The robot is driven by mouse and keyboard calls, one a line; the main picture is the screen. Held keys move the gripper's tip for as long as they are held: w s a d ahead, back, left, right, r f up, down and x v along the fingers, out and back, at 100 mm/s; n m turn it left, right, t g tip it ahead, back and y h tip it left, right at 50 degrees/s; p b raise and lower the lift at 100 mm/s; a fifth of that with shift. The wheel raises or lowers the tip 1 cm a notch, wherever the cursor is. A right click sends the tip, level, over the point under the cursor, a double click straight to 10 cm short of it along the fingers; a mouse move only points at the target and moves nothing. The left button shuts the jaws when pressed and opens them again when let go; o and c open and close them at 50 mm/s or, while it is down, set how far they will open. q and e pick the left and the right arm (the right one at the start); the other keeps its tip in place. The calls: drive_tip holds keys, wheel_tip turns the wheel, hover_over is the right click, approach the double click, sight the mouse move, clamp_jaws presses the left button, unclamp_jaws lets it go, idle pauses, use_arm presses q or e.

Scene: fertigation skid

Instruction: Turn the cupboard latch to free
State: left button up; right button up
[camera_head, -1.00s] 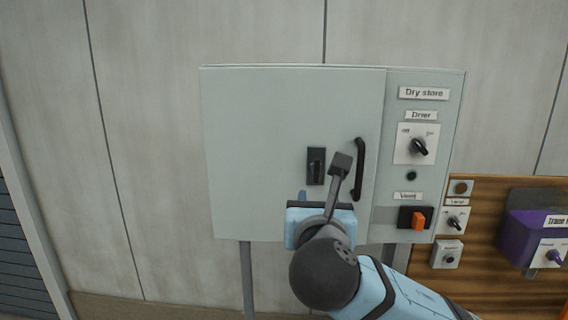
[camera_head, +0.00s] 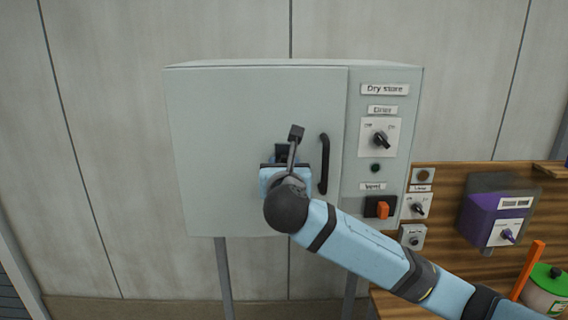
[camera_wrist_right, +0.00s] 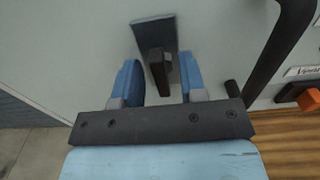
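My right gripper (camera_wrist_right: 160,82) is open, with one blue finger on each side of the latch lever and visible gaps between. Whether the fingertips reach past the lever is hard to tell. My left gripper is not in view.
Right of the door a panel carries the drier knob (camera_head: 381,140) and an orange vent switch (camera_head: 383,209). A wooden board (camera_head: 450,225) with a purple box (camera_head: 487,217) stands further right. The handle is close to the right of my gripper.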

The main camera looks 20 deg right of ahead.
drive_tip(key=shift+w, duration=0.15)
drive_tip(key=c, duration=0.7)
